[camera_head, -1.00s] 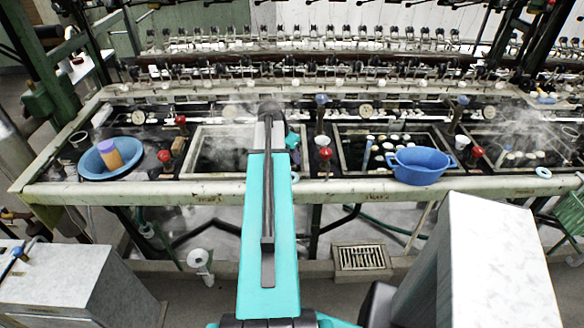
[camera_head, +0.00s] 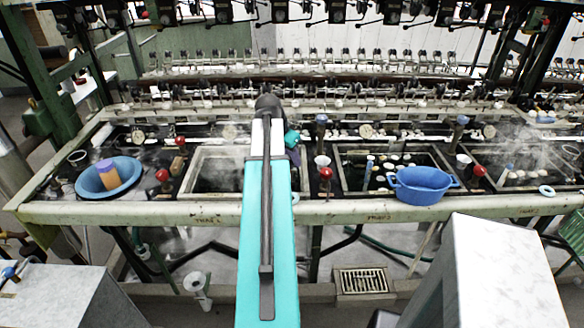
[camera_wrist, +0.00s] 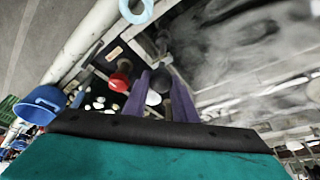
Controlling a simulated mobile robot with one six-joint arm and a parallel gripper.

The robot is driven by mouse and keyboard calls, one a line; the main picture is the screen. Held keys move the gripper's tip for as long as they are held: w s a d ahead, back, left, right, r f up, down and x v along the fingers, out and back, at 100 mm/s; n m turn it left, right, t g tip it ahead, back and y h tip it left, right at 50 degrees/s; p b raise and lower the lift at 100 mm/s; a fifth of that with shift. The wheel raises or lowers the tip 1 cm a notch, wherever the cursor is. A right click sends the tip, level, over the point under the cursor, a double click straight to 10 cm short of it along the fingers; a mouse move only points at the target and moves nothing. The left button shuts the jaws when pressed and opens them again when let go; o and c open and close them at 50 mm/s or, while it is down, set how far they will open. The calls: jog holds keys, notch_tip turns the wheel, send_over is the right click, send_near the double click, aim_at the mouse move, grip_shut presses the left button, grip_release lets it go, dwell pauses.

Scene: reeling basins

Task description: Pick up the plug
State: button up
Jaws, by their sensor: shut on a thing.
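My gripper (camera_wrist: 159,74) shows in the wrist view as two purple fingers, closed on a small greyish thing (camera_wrist: 160,82) between them. This looks like the plug, but it is mostly covered by the fingers and its full shape cannot be told. The plug cannot be made out there.
A blue colander (camera_head: 421,185) sits on the front edge at right. A blue bowl (camera_head: 110,180) is at left. A red knob (camera_head: 326,173) and white cup (camera_head: 322,160) stand right of my gripper. Steam hangs over the basins. A pale blue ring (camera_wrist: 135,8) lies on the edge.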

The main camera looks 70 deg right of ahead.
jog(key=shift+r, duration=0.9)
